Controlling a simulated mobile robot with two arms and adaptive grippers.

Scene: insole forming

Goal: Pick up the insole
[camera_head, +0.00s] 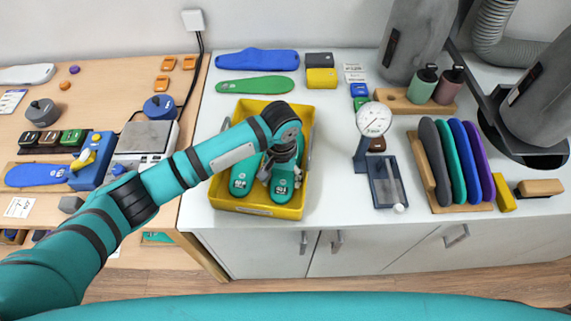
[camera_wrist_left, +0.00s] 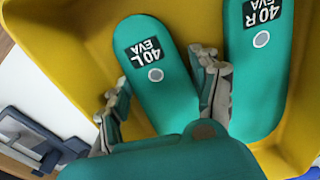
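Two teal insoles lie side by side in a yellow tray (camera_head: 215,192). In the left wrist view, the one marked 40L EVA (camera_wrist_left: 165,100) is on the left and the one marked 40R EVA (camera_wrist_left: 258,95) on the right. My left gripper (camera_head: 278,172) reaches down into the tray. In the left wrist view, its open fingers (camera_wrist_left: 160,95) stand on either side of the 40L insole. I cannot tell whether they touch it. My right gripper is not in view.
Blue (camera_head: 257,59) and green (camera_head: 256,87) insoles lie behind the tray. A scale (camera_head: 146,138) stands on the wooden table at left.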

